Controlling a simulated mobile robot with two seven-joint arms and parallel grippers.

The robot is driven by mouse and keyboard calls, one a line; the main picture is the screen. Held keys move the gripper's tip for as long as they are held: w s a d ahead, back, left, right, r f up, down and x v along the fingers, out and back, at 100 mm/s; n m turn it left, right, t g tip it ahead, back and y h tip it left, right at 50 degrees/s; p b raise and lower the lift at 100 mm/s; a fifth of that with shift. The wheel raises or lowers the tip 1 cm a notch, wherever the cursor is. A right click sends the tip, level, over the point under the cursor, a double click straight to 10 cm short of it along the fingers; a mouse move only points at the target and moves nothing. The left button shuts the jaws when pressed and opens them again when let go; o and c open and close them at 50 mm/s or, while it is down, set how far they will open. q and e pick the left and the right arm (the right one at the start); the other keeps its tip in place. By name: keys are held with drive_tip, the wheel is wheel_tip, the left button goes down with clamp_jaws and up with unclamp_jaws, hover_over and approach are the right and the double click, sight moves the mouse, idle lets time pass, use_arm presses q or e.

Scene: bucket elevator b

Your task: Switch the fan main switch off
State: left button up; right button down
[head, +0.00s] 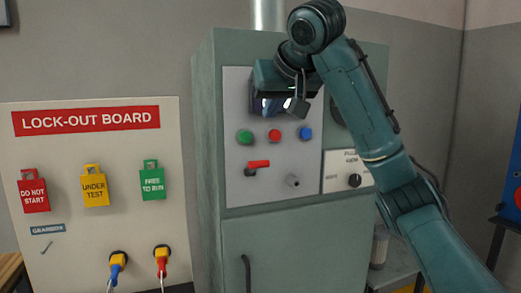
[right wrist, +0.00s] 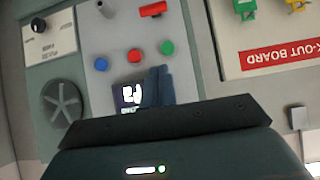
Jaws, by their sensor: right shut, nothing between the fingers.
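A red-handled switch (head: 258,164) sits on the light grey panel of the green cabinet, below the buttons. I take it for the fan main switch, though no label on it can be read. My right gripper (head: 272,107) is shut and empty in front of the upper panel, above the buttons and apart from the handle. Its closed fingers (right wrist: 158,87) partly cover a lit display (right wrist: 130,95). My left gripper is not in view.
Green (head: 244,136), red (head: 274,135) and blue (head: 305,133) buttons sit between gripper and handle. A grey key-like fitting (head: 292,181) is at lower right, with a black knob (head: 354,181) beyond. The lock-out board (head: 100,220) stands left. A cabinet door handle (head: 246,272) projects below.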

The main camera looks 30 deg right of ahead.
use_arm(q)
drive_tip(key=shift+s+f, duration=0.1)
use_arm(e)
drive_tip(key=shift+w+f, duration=0.1)
drive_tip(key=p, duration=0.1)
hover_over(259, 162)
drive_tip(key=w, duration=0.1)
drive_tip(key=f, duration=0.6)
drive_tip(key=shift+w+d, duration=0.1)
drive_tip(key=shift+d, duration=0.25)
drive_tip(key=f, duration=0.1)
drive_tip(key=s+f, duration=0.1)
drive_tip(key=shift+a+f, duration=0.2)
drive_tip(key=shift+f, duration=0.1)
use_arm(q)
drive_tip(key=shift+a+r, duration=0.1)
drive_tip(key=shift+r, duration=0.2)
use_arm(e)
drive_tip(key=shift+s+a+f, duration=0.1)
drive_tip(key=shift+s+f, duration=0.25)
drive_tip(key=shift+f, duration=0.2)
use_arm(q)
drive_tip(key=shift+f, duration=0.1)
